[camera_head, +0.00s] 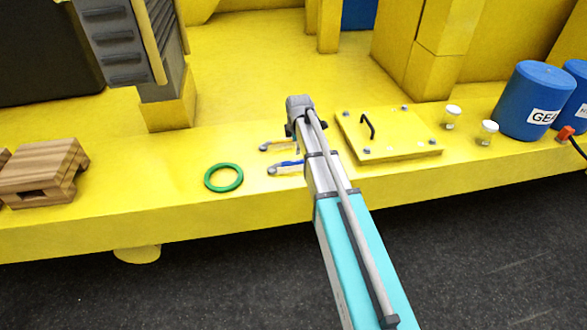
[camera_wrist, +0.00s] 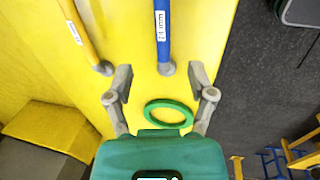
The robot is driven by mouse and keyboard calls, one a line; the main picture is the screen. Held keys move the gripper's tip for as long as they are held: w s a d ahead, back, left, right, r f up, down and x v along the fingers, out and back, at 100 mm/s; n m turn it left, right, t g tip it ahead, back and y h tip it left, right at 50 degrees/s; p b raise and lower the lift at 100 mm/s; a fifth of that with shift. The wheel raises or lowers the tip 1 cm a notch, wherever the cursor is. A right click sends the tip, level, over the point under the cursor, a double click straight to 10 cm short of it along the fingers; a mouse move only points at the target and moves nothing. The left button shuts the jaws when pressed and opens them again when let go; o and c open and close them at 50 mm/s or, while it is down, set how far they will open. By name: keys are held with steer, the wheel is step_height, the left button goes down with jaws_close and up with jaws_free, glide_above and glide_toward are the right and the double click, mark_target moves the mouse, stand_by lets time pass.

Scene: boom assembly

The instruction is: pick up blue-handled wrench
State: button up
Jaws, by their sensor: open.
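The blue-handled wrench (camera_wrist: 162,35) lies on the yellow deck in the wrist view, its handle running to the top edge and its grey head near the opening of my gripper (camera_wrist: 160,78). My gripper is open and empty, with one finger on each side of the line of the wrench. I cannot tell its height above the deck. In the head view, part of the blue-handled wrench (camera_head: 290,163) shows left of my arm, which hides the rest and most of my gripper. A yellow-handled wrench (camera_wrist: 78,30) lies to its left in the wrist view.
A green ring (camera_wrist: 168,113) lies on the deck, below the wrench head in the wrist view. In the head view, a hatch plate with a handle (camera_head: 390,135) is right of my arm, with small jars (camera_head: 488,132) and blue drums (camera_head: 535,100) beyond. A wooden crate (camera_head: 45,172) stands left.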

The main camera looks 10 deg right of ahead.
mark_target(297, 161)
steer(key=shift+w+f+b, duration=0.2)
steer(key=shift+f+b, duration=0.6)
steer(key=shift+f, duration=0.1)
steer(key=shift+w+f+b, duration=0.15)
steer(key=shift+f+b, duration=0.6)
steer(key=shift+f, duration=0.1)
steer(key=shift+w+f+b, duration=0.2)
steer(key=shift+f+b, duration=0.6)
steer(key=shift+f, duration=0.1)
steer(key=f+b, duration=0.3)
steer(key=shift+w+d+f, duration=0.1)
steer(key=shift+d+f, duration=0.1)
steer(key=shift+d, duration=0.1)
steer(key=shift+w+f+b, duration=0.2)
steer(key=shift+f+b, duration=0.7)
steer(key=shift+b, duration=0.2)
jaws_close()
